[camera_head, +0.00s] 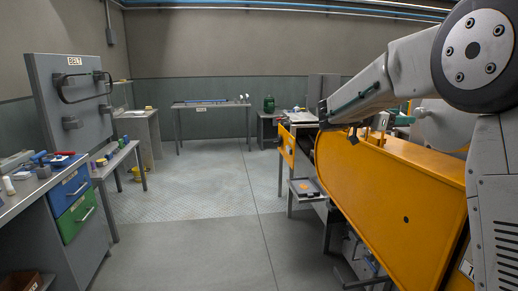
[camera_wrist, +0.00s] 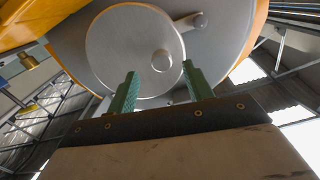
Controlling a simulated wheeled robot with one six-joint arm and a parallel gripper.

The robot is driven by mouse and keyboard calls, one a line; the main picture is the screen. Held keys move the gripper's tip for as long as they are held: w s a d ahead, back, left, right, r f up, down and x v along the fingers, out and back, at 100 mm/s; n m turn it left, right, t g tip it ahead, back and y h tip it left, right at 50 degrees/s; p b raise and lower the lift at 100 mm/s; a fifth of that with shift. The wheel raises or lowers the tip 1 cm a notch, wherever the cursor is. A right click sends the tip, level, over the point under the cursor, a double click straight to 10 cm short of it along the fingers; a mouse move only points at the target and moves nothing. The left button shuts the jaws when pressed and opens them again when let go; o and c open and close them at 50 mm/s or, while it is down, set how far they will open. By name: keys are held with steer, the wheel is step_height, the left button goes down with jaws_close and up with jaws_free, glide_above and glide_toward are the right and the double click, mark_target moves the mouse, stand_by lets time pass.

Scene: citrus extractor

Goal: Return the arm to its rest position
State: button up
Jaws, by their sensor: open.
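My arm comes in from the right in the head view, raised over the large orange machine (camera_head: 390,205). The end of my arm lies near the machine's far upper edge, with part of it dark and hard to make out. In the wrist view my gripper (camera_wrist: 158,85) shows two green fingers set well apart, with nothing between them. A round grey metal disc (camera_wrist: 125,50) with a small knob fills the view beyond the fingers. The orange edge of the machine (camera_wrist: 30,22) shows at the upper left. I cannot tell how far the fingers are from the disc.
A workbench with blue and green drawers (camera_head: 75,215) and a grey panel (camera_head: 75,95) stand at the left. A table (camera_head: 210,105) stands at the back wall. The floor (camera_head: 190,180) in the middle is clear.

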steer(key=s+a+f+n+g+y, duration=0.35)
steer(key=s+f+n+y, duration=0.45)
steer(key=s+f+n, duration=0.6)
steer(key=s+a+f+n+t+y, duration=0.1)
steer(key=s+a+y, duration=0.3)
steer(key=s, duration=1)
steer(key=s+a+f+n+t+y, duration=0.1)
steer(key=s+a+y, duration=0.4)
steer(key=s+a, duration=0.5)
steer(key=s+n+t, duration=0.1)
steer(key=s+n, duration=0.1)
steer(key=s, duration=0.2)
steer(key=shift+a+f+y, duration=0.2)
steer(key=shift+a+y, duration=0.1)
steer(key=shift+a, duration=0.05)
